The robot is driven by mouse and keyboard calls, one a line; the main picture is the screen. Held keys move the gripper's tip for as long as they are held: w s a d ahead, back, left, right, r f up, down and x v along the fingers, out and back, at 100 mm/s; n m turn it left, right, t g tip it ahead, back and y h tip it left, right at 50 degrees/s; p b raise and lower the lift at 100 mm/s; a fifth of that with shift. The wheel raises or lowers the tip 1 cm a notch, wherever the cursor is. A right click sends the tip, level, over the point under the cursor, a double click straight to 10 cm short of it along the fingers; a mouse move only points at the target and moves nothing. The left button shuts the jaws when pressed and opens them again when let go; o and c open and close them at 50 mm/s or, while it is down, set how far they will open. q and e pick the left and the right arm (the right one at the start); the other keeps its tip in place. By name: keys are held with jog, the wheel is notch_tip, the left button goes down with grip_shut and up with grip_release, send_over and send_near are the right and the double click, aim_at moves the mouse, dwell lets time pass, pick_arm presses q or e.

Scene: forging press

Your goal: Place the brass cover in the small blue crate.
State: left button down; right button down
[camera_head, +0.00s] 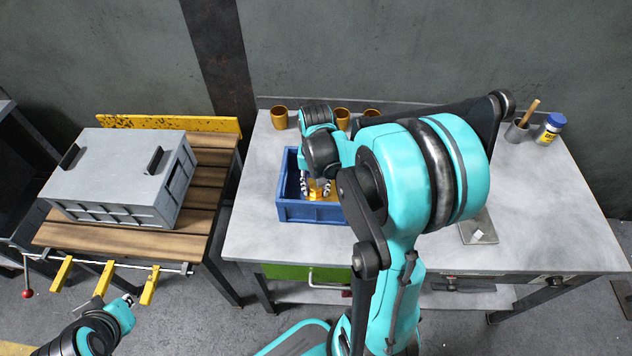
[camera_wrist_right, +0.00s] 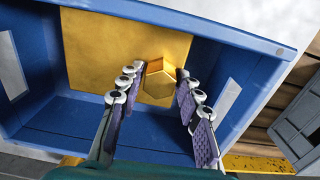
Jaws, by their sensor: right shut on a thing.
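The small blue crate (camera_head: 300,211) stands on the grey table, left of the middle. My right gripper (camera_head: 318,184) reaches down into it from above. The brass cover (camera_head: 319,194) is between its fingers, partly hidden by the hand. In the right wrist view the cover is a flat gold plate (camera_wrist_right: 105,48) with a hexagonal knob (camera_wrist_right: 160,84). The right gripper (camera_wrist_right: 150,95) is shut on that knob, and the plate is within the walls of the crate (camera_wrist_right: 85,125). I cannot tell whether it touches the crate floor. My left gripper (camera_head: 108,303) hangs at the lower left, away from the table; its jaw opening is unclear.
Several brass cups (camera_head: 279,118) stand along the table's back edge, partly behind my right arm. A grey cup with a brush (camera_head: 517,130) and a blue-capped jar (camera_head: 549,129) are back right. A grey box (camera_head: 120,170) sits on a slatted bench (camera_head: 205,190) left.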

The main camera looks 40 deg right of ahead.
notch_tip(320, 180, down, 4)
jog(key=shift+f+b, duration=0.25)
jog(key=shift+b, duration=0.7)
jog(key=shift+r, duration=0.1)
jog(key=c, duration=1)
grip_release()
jog(key=shift+c, duration=0.2)
